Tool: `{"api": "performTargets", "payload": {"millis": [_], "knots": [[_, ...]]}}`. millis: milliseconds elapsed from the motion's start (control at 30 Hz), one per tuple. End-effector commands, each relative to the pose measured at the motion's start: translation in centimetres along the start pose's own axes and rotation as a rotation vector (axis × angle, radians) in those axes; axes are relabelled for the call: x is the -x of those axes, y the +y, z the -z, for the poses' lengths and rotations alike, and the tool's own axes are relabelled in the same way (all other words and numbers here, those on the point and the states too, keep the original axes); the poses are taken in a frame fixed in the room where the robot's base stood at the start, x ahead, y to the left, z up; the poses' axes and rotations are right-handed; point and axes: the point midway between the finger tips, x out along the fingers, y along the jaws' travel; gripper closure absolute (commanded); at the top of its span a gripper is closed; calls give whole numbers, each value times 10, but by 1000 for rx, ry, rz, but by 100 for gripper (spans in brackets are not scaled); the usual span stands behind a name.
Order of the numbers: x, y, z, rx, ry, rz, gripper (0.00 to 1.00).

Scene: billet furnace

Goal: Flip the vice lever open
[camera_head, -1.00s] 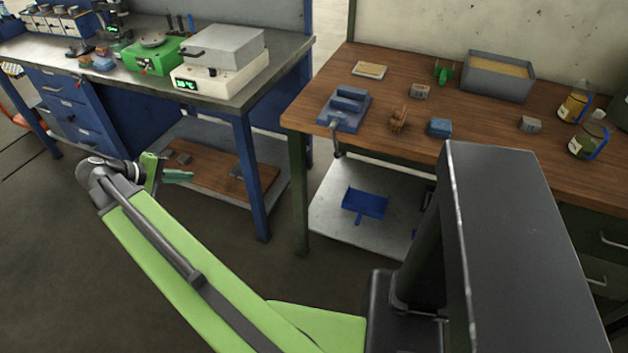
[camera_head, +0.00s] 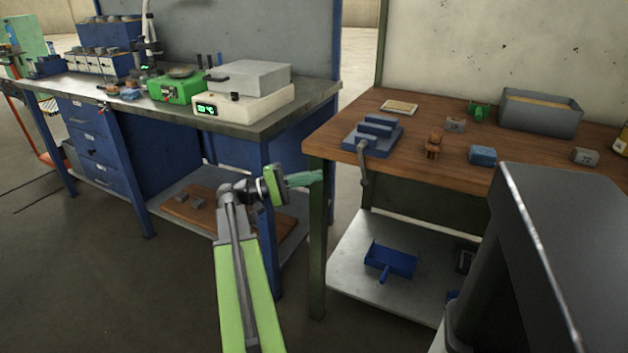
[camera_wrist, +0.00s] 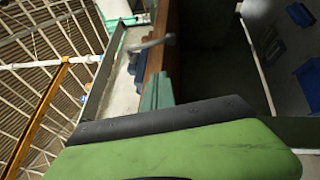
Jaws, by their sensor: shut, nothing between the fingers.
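The blue-grey vice (camera_head: 375,130) sits at the front left corner of the wooden bench top. The closed fingers show in the wrist view too (camera_wrist: 157,92).
The wooden bench (camera_head: 420,168) also holds a brown clamp-like piece (camera_head: 433,146), a blue block (camera_head: 482,155) and a grey bin (camera_head: 540,112). A blue dustpan (camera_head: 390,261) lies on its lower shelf. A blue workbench (camera_head: 110,170) stands left, with floor between the benches.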

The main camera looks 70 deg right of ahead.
Motion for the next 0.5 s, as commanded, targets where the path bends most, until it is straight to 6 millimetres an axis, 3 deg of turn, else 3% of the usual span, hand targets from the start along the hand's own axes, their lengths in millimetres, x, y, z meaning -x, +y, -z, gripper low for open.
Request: {"api": "performTargets", "payload": {"millis": [300, 500], "knots": [[-70, 2, -2, 0, -2, 1, 100], [-88, 0, -25, 0, 0, 1, 100]]}}
